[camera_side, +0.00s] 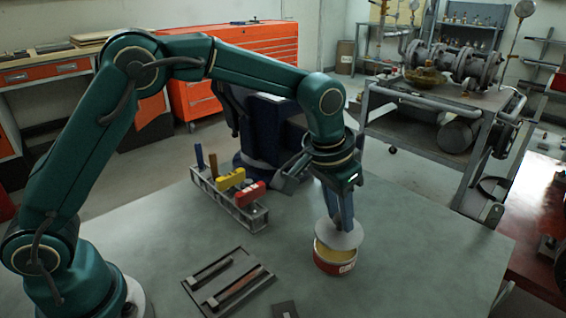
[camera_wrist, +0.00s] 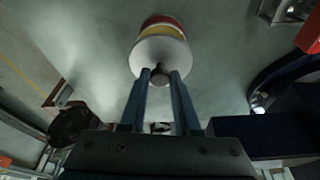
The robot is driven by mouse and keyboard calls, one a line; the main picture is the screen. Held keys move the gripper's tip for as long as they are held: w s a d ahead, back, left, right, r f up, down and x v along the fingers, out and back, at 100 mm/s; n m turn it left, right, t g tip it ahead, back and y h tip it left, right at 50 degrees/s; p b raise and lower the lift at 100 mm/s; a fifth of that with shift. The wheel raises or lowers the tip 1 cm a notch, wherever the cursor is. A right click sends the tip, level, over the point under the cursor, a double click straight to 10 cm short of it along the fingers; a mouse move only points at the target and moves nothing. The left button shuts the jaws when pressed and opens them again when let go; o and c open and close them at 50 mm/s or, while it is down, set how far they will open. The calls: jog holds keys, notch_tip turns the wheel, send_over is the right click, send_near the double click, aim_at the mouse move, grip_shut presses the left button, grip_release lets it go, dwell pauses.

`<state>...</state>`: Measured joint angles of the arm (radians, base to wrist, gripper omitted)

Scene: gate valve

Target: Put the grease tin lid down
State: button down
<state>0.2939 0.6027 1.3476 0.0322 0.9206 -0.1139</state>
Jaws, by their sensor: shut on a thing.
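The grease tin (camera_side: 335,265) is a short red round tin with yellow at its top, standing on the grey table. Its pale grey round lid (camera_side: 344,237) is held over the tin, slightly tilted, with the yellow showing below its edge. I cannot tell whether lid and tin touch. My gripper (camera_side: 345,226) points down from above and is shut on the lid's knob. In the wrist view the lid (camera_wrist: 160,57) lies just beyond the fingertips, with the knob (camera_wrist: 160,75) between them. The red and yellow tin (camera_wrist: 163,22) shows behind the lid.
A grey rack (camera_side: 230,205) with red, yellow and blue handled tools stands left of the tin. A dark tray (camera_side: 228,283) with flat bars lies at the front. A dark blue machine (camera_side: 270,130) stands behind. The table right of the tin (camera_side: 430,245) is clear.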

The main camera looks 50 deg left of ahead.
aim_at(335, 219)
jog(key=shift+f, duration=1.45)
jog(key=shift+f, duration=0.25)
jog(key=c, duration=0.6)
grip_release()
jog(key=shift+c, duration=0.2)
jog(key=shift+r, duration=0.1)
